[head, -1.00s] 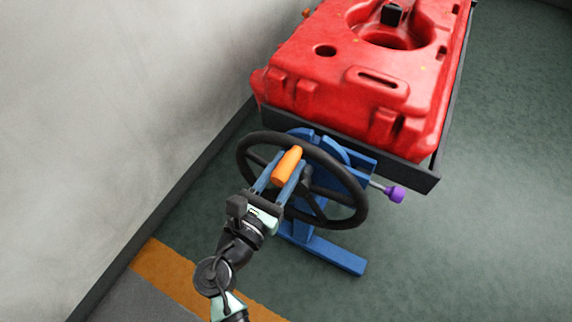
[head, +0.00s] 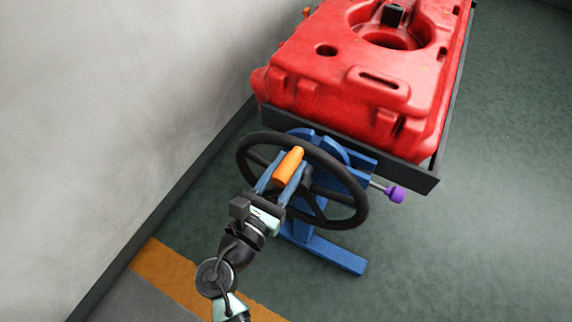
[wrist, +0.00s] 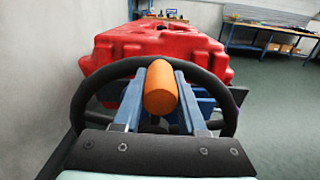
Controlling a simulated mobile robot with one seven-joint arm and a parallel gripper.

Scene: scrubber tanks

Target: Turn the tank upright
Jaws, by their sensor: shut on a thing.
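The red tank (head: 345,90) lies in a dark frame (head: 405,172) on a blue stand (head: 320,250). A black handwheel (head: 352,215) with an orange handle (head: 288,166) is on the near end of the stand. My gripper (head: 282,178) is shut on the orange handle, one blue finger on each side. In the wrist view the handle (wrist: 160,88) stands between the fingers at the top of the wheel (wrist: 85,95), with the tank (wrist: 165,42) behind. A purple knob (head: 397,194) on a rod sticks out right of the wheel. The tank's underside is hidden.
A pale wall (head: 110,110) runs close along the left side. An orange floor stripe (head: 170,278) lies near my arm. The green floor to the right is clear. A blue workbench (wrist: 270,32) stands far back right in the wrist view.

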